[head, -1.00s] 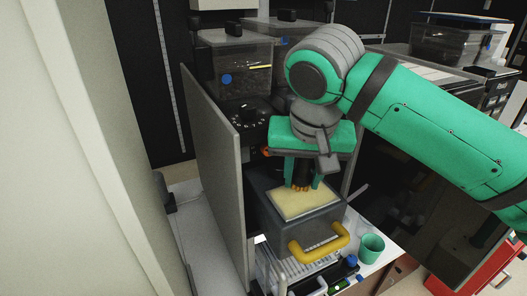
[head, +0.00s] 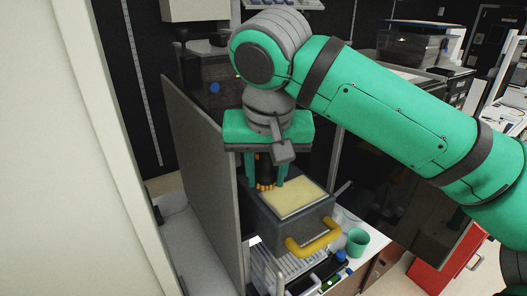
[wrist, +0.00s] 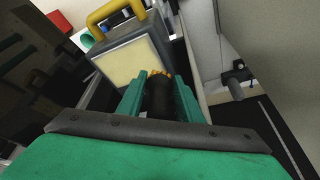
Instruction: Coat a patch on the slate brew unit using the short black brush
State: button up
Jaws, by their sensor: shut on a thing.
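The slate brew unit (head: 268,213) is a dark grey box with a yellow handle (head: 314,243) on its front and a cream patch (head: 294,197) on its top. My gripper (head: 265,172) is shut on the short black brush (head: 265,172), which hangs upright with its orange bristles down. The bristle tips are at the left side of the unit's top, beside the cream patch; I cannot tell whether they touch. The wrist view shows the brush (wrist: 160,98) between my fingers, with the unit (wrist: 150,50) and its patch (wrist: 130,63) beyond it.
A tall grey panel (head: 205,150) stands close on the left of the unit. A green cup (head: 357,242) is at its right. A slotted tray (head: 285,262) lies below the handle. Clear bins (head: 225,88) stand behind.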

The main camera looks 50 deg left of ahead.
jog(key=shift+r, duration=2.55)
jog(key=shift+w, duration=0.1)
